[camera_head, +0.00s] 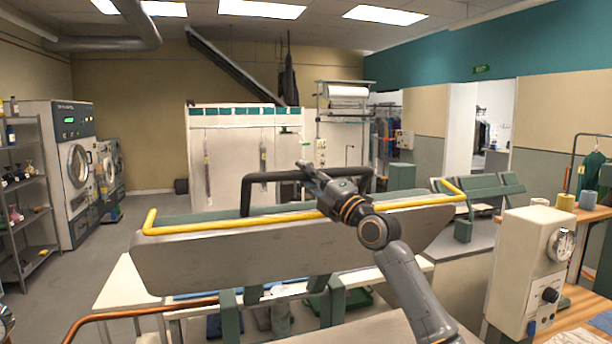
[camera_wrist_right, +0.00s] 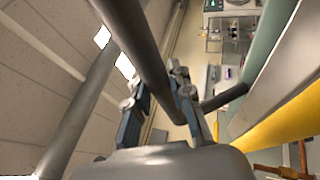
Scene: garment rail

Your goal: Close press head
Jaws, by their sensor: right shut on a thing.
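The press head (camera_head: 285,254) is a long grey plate with a yellow rail (camera_head: 240,222) along its upper edge. It stands tilted above the white table of the press, with a gap beneath it. A black bar handle (camera_head: 268,177) rises behind the rail. My right gripper (camera_head: 308,172) is at the middle of this handle, shut on it. In the right wrist view, the fingers of my right gripper (camera_wrist_right: 160,95) are on both sides of the dark handle bar (camera_wrist_right: 140,50). The fingertips are partly hidden in the head view. My left gripper is not in view.
A control box with a dial (camera_head: 530,270) stands at the right by a wooden counter (camera_head: 575,312). A copper-coloured pipe (camera_head: 130,312) runs at the lower left. The white press table (camera_head: 125,283) lies under the head. Washing machines (camera_head: 72,165) and a shelf (camera_head: 25,200) are far left.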

